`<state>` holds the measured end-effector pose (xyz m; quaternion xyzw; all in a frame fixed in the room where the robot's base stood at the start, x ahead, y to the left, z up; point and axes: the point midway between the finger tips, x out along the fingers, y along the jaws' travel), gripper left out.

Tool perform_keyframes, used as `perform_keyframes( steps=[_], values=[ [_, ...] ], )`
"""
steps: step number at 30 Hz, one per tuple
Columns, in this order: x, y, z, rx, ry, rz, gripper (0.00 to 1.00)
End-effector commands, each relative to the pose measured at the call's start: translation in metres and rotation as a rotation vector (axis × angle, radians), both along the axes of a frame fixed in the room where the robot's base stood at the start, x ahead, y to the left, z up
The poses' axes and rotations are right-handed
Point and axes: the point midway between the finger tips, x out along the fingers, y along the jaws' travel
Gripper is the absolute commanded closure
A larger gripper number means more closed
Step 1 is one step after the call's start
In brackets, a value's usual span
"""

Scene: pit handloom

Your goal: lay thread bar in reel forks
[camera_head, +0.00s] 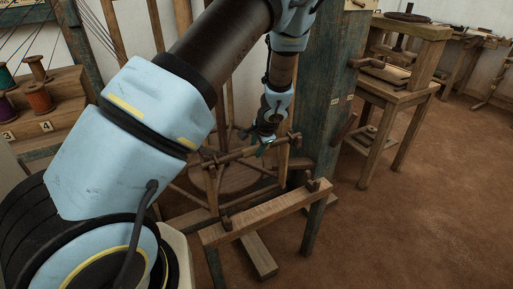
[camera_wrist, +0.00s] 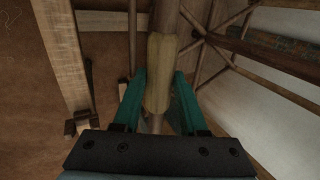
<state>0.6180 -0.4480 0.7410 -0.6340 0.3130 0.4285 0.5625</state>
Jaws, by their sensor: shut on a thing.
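The thread bar is a wooden rod with a paler yellowish middle, and in the wrist view (camera_wrist: 160,72) it runs up the picture between my fingers. My gripper (camera_wrist: 158,105) has its two teal fingers shut on it. In the head view my gripper (camera_head: 264,146) holds the bar (camera_head: 235,155) roughly level, behind and above the front wooden beam. The reel forks stand on that beam (camera_head: 268,211): a left fork (camera_head: 227,221) and a right fork (camera_head: 313,184). The bar is apart from both forks. In the wrist view one fork (camera_wrist: 82,122) shows at left.
A spoked wooden reel (camera_head: 212,180) stands behind the beam. A thick blue-green post (camera_head: 335,95) rises close to the right of my gripper. Spools (camera_head: 39,98) sit on a stepped rack at left. Open brown floor (camera_head: 420,215) lies at right.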

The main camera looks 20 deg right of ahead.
Motion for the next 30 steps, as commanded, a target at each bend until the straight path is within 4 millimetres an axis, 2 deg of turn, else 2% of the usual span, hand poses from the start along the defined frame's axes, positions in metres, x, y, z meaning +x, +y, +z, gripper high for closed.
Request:
perform_keyframes(
  steps=[5, 6, 14, 15, 23, 26, 30],
  values=[
    [0.0, 0.0, 0.001, 0.0, -0.001, 0.0, 1.0],
    [0.0, 0.0, 0.001, 0.0, -0.001, 0.0, 0.55],
    [0.0, 0.0, 0.0, 0.0, 0.0, 0.0, 0.26],
    [0.0, 0.0, 0.0, 0.0, 0.0, 0.0, 0.23],
    [-0.001, 0.0, 0.001, 0.0, 0.0, 0.0, 0.23],
    [-0.003, -0.001, 0.007, -0.002, 0.0, 0.0, 0.23],
    [-0.012, -0.003, 0.026, -0.003, -0.002, 0.0, 0.23]
  ],
)
